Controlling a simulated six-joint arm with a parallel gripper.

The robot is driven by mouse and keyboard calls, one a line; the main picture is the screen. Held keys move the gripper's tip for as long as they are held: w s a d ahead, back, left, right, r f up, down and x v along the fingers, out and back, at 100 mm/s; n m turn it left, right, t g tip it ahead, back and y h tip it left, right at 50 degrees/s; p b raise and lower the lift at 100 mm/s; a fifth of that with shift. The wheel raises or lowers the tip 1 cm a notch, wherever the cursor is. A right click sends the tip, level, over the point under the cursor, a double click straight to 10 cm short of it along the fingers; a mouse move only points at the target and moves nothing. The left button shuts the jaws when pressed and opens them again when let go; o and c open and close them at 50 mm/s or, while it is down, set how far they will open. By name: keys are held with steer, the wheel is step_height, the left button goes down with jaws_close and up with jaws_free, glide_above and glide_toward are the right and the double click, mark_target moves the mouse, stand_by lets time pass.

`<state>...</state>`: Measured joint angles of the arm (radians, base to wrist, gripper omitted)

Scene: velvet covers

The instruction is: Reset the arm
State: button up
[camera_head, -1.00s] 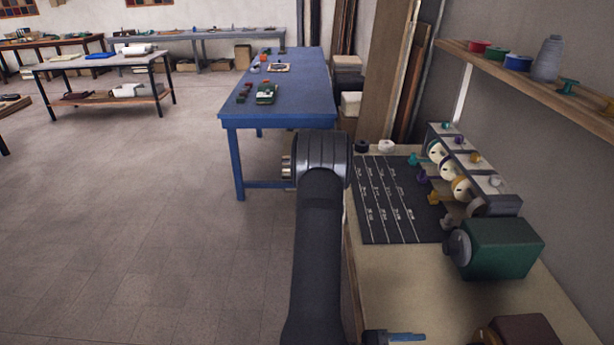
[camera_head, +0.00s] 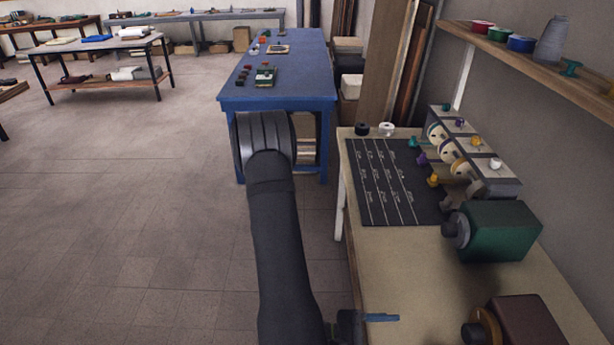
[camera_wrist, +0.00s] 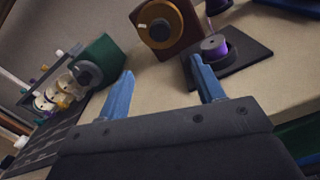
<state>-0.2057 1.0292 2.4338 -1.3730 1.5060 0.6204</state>
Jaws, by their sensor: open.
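My gripper (camera_wrist: 164,80) is open, with two blue fingers spread apart and nothing between them. My dark arm reaches up the middle of the head view.
A black marked mat (camera_head: 388,185) lies on the workbench, beside a rack with several coloured spools (camera_head: 462,150). A shelf (camera_head: 535,70) with spools runs along the right wall. A blue table (camera_head: 290,85) stands beyond my arm. Open floor (camera_head: 130,230) lies to the left.

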mark_target(465, 334)
steer(key=shift+d, duration=8.2)
steer(key=shift+n, duration=1)
steer(key=shift+r, duration=0.1)
